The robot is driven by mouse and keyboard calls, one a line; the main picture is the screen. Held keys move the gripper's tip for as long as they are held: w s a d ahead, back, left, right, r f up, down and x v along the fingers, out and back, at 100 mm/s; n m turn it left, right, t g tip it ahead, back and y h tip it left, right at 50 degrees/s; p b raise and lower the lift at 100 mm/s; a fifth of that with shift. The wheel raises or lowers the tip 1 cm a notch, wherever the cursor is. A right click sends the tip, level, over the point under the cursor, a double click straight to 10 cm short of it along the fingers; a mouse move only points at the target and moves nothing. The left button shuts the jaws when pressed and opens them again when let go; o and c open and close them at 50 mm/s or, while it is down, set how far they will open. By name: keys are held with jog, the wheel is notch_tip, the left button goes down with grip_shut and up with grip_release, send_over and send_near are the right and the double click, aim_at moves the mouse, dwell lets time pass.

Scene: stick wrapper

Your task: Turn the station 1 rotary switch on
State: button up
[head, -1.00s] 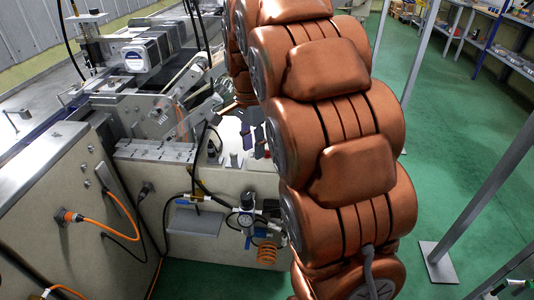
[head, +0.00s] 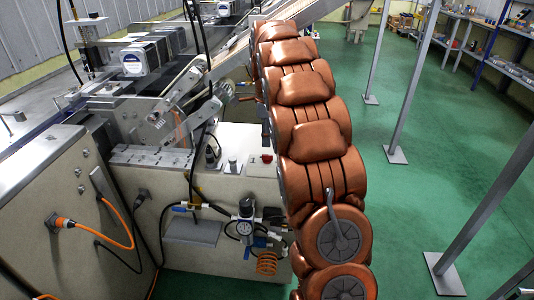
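A small red rotary switch (head: 267,158) sits on the pale top of the machine cabinet, just left of my copper arm. A label that looks like a "1" is printed beside it on its left. I cannot read which way the switch is turned. My gripper is mostly hidden behind my arm. A narrow grey piece at the arm's left edge, above the switch, may be part of my gripper (head: 265,119). Its fingers cannot be made out, and nothing is seen touching the switch.
A black knob (head: 211,154) and a small grey fitting (head: 232,166) stand left of the switch. A pressure regulator (head: 245,225) with hoses hangs on the cabinet front. Grey posts (head: 403,90) stand on open green floor at right.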

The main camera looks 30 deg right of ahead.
aim_at(267, 155)
notch_tip(267, 155, down, 6)
jog(key=shift+f, duration=0.25)
jog(key=shift+c, duration=0.4)
grip_shut()
